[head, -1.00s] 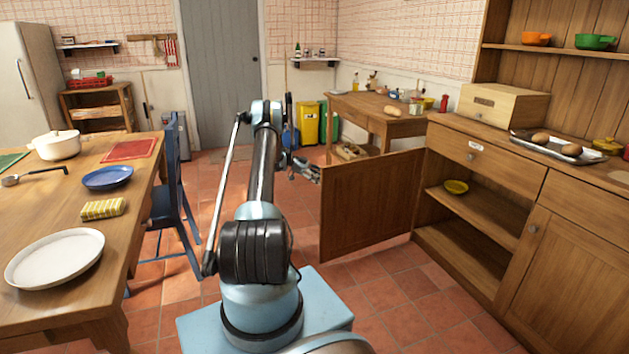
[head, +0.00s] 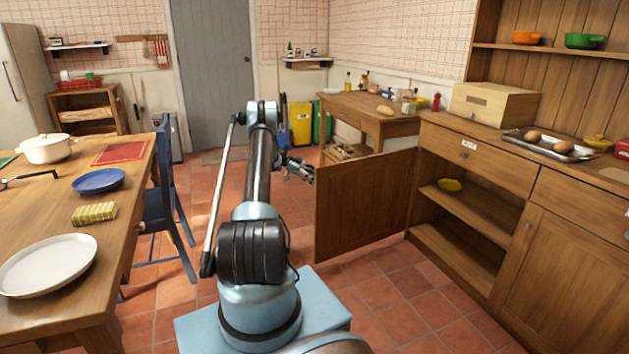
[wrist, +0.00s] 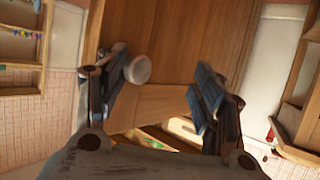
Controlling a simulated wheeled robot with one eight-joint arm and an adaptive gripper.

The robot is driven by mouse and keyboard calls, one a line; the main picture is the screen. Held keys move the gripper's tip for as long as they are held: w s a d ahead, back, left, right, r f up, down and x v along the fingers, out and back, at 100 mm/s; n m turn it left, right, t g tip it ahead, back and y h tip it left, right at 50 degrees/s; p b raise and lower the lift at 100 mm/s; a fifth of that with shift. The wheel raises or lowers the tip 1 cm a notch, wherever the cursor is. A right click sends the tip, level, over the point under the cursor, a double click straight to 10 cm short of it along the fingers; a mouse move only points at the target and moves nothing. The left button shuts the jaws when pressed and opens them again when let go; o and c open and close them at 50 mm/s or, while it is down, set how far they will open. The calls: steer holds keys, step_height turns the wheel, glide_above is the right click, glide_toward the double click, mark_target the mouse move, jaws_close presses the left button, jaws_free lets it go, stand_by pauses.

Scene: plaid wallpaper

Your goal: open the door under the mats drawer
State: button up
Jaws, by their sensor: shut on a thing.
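The wooden door (head: 365,205) under the drawer with a small white label (head: 495,164) stands swung wide open, out from the cupboard. The label is too small to read. My gripper (head: 302,169) is at the door's free edge. In the wrist view my gripper (wrist: 162,75) has its fingers apart around wood of the door (wrist: 185,45), shut on it. A round pale knob (wrist: 138,69) shows beside the left finger. The exact contact is hard to make out.
The dining table (head: 125,220) and a blue chair (head: 165,205) stand left of my arm. A small wooden table (head: 365,115) is behind the door. The tiled floor (head: 385,290) in front of the cupboard is clear. A tray (head: 550,149) lies on the counter.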

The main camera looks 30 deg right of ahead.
steer(key=shift+r, duration=0.1)
stand_by(0.4)
steer(key=v, duration=0.7)
steer(key=shift+w+a, duration=0.2)
steer(key=shift+w, duration=0.1)
